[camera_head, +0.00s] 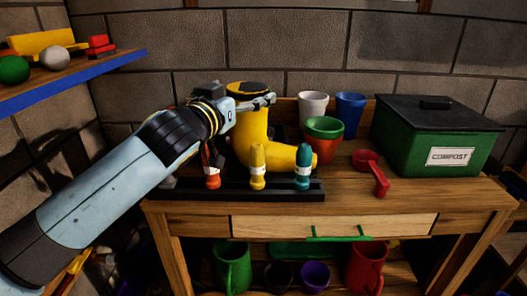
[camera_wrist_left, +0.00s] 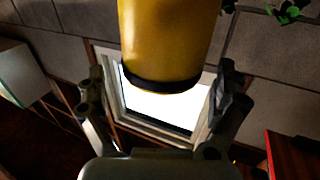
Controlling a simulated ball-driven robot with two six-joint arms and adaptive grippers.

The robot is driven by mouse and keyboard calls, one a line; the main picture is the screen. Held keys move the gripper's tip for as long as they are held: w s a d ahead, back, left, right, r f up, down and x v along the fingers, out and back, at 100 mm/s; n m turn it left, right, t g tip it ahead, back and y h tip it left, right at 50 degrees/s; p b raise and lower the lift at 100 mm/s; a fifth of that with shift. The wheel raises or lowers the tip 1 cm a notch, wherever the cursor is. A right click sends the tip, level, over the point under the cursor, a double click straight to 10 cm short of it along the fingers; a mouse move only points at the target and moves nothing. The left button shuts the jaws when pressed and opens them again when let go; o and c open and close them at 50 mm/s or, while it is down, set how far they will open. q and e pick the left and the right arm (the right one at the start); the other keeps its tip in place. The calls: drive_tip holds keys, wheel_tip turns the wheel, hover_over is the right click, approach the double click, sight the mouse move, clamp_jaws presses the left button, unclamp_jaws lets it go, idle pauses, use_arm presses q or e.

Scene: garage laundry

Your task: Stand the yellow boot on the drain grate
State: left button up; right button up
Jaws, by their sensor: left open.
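The yellow boot (camera_head: 252,138) stands upright on the wooden bench, its dark-topped shaft up and its toe pointing right. My left gripper (camera_head: 266,100) is at the upper shaft, just under the dark top. In the left wrist view the yellow shaft (camera_wrist_left: 165,42) with its dark band lies between the open fingers (camera_wrist_left: 160,98); I cannot tell whether they touch it. A black rack or strip (camera_head: 290,191) lies in front of the boot; I cannot make out a drain grate for certain. My right gripper is not in view.
Red, yellow and teal bottle-like things (camera_head: 257,168) stand on the black strip, close before the boot. A terracotta pot (camera_head: 324,140), white cup (camera_head: 312,106), blue cup (camera_head: 349,112), red scoop (camera_head: 374,170) and green compost bin (camera_head: 425,140) are right. The front right bench top (camera_head: 430,195) is clear.

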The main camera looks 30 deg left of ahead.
use_arm(q)
drive_tip(key=w, duration=0.3)
drive_tip(key=w+a, duration=0.1)
drive_tip(key=w, duration=0.1)
drive_tip(key=shift+f+p, duration=0.25)
drive_tip(key=shift+p, duration=0.1)
drive_tip(key=shift+a, duration=0.1)
drive_tip(key=c, duration=1.5)
drive_tip(key=shift+c, duration=0.2)
